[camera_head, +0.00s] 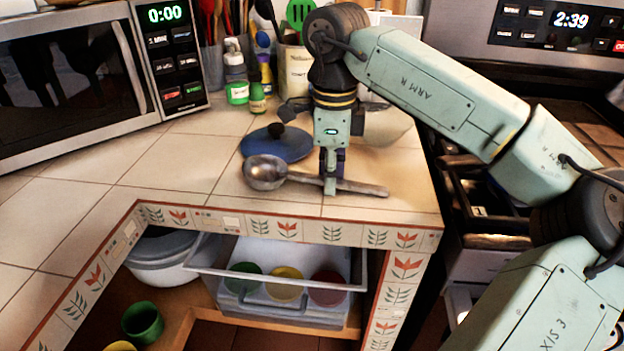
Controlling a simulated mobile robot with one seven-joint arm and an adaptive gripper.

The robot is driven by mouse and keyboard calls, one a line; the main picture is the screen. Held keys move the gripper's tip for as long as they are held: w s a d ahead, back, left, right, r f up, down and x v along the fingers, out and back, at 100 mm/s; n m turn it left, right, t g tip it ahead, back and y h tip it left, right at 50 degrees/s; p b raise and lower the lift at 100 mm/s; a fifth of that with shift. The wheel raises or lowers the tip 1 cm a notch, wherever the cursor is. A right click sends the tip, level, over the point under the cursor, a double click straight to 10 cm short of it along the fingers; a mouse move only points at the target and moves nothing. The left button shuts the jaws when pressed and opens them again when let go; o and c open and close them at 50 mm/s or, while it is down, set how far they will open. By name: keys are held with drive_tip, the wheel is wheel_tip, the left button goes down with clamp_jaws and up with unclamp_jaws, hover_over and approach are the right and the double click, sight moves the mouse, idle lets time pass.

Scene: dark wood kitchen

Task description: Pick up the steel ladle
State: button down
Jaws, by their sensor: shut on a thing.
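The steel ladle (266,173) lies across the tiled counter near its front edge. Its bowl is at the left and its handle runs to the right. My gripper (331,186) points down at the middle of the handle and is shut on it. The fingers hide a short part of the handle. I cannot tell whether the ladle is touching the counter or just above it.
A blue lid (277,146) with a dark knob lies just behind the ladle. A pale bowl (388,127) is partly behind my gripper. Bottles (237,92) and utensil holders stand at the back. A microwave (75,80) is at left.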

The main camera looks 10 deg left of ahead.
idle(0.3)
drive_tip(key=shift+r, duration=0.5)
drive_tip(key=shift+s+d+r+b, duration=0.2)
drive_tip(key=shift+r+b, duration=0.1)
drive_tip(key=shift+r, duration=0.3)
drive_tip(key=shift+s+d+r+b, duration=0.2)
drive_tip(key=shift+r+b, duration=0.1)
drive_tip(key=shift+r, duration=0.3)
drive_tip(key=s+d+r+b, duration=0.1)
drive_tip(key=s+d+b, duration=0.1)
drive_tip(key=s+d, duration=0.5)
drive_tip(key=shift+s+r, duration=0.3)
drive_tip(key=shift+s, duration=2.75)
